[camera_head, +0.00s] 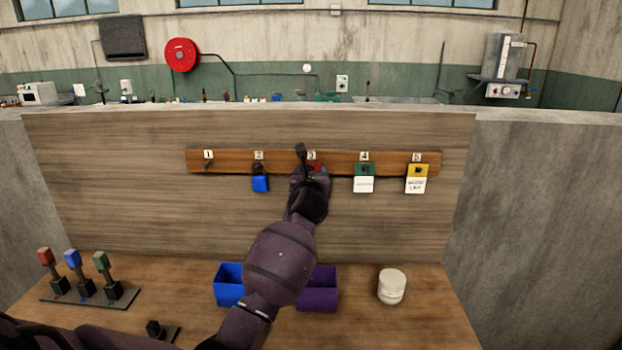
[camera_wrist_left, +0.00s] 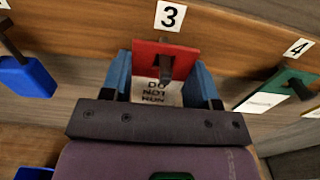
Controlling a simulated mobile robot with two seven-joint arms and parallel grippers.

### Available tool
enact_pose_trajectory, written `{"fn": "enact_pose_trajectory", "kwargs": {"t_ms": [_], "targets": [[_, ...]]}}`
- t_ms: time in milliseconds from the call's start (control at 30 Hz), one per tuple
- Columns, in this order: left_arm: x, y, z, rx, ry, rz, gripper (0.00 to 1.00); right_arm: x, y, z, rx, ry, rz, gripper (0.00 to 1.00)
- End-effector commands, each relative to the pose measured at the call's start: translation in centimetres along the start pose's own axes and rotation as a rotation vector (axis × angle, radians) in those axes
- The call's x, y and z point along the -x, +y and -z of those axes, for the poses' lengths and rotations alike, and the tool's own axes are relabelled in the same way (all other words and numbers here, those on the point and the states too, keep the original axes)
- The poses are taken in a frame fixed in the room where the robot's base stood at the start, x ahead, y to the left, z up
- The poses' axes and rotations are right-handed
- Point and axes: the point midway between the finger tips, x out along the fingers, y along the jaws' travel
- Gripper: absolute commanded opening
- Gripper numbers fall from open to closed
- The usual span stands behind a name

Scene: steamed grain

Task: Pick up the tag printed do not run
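The tag printed DO NOT RUN has a red top (camera_wrist_left: 160,60) and a white lower part with black print. It hangs on a dark hook under the number 3 label (camera_wrist_left: 170,16). In the head view only a bit of its red (camera_head: 318,168) shows beside my left gripper (camera_head: 306,170), which covers the rest. In the left wrist view, the blue fingers of my left gripper (camera_wrist_left: 162,88) stand on either side of the tag. Whether they press on its edges cannot be told. My right gripper is not in view.
The wooden rail (camera_head: 335,157) also holds a blue padlock (camera_head: 260,183), a green-and-white tag (camera_head: 364,178) and a yellow-and-white tag (camera_head: 416,178). Below are a blue bin (camera_head: 228,287), a purple bin (camera_head: 320,290), a white jar (camera_head: 391,287) and colored-handled levers (camera_head: 88,285).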

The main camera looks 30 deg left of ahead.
Motion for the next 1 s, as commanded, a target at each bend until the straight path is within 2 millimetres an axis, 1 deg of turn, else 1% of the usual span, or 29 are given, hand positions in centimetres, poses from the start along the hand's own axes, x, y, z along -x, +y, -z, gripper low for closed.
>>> {"fn": "enact_pose_trajectory", "kwargs": {"t_ms": [67,300,500,667,1000], "targets": [[0.0,0.0,0.0,0.0,0.0,0.0,0.33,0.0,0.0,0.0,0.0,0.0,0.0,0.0],[0.0,0.0,-0.1,0.0,-0.001,0.0,0.32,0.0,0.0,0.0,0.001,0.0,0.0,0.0],[0.2,0.0,-0.6,-0.002,-0.002,0.001,0.32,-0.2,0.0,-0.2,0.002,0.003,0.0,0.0],[3.1,0.0,-0.5,0.0,-0.001,0.002,0.32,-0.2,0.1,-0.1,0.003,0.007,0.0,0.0],[11.3,0.0,-0.5,-0.001,-0.002,0.001,0.32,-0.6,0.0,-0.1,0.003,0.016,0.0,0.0]]}}
